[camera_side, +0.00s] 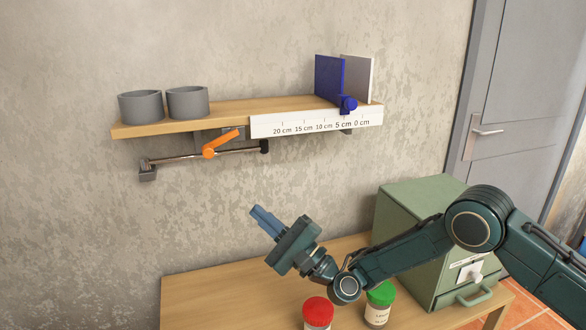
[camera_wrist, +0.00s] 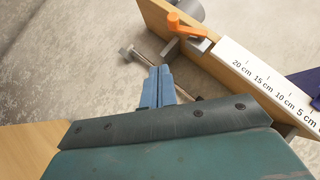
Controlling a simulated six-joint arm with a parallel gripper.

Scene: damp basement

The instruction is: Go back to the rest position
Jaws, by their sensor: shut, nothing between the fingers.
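My gripper (camera_side: 257,213) is in mid-air in front of the wall, above the table and below the shelf. Its blue fingers point up and to the left in the side view. In the wrist view the fingers (camera_wrist: 161,75) lie side by side, shut, with nothing between them. They are apart from the shelf and the valve in the side view.
A wooden shelf (camera_side: 230,112) holds two grey cups (camera_side: 140,107) and a blue plate (camera_side: 329,78) by a scale (camera_side: 318,121). An orange-handled valve (camera_side: 222,143) hangs below. The table (camera_side: 215,285) bears a green cabinet (camera_side: 412,215), a red-lidded jar (camera_side: 318,311) and a green-lidded jar (camera_side: 379,303).

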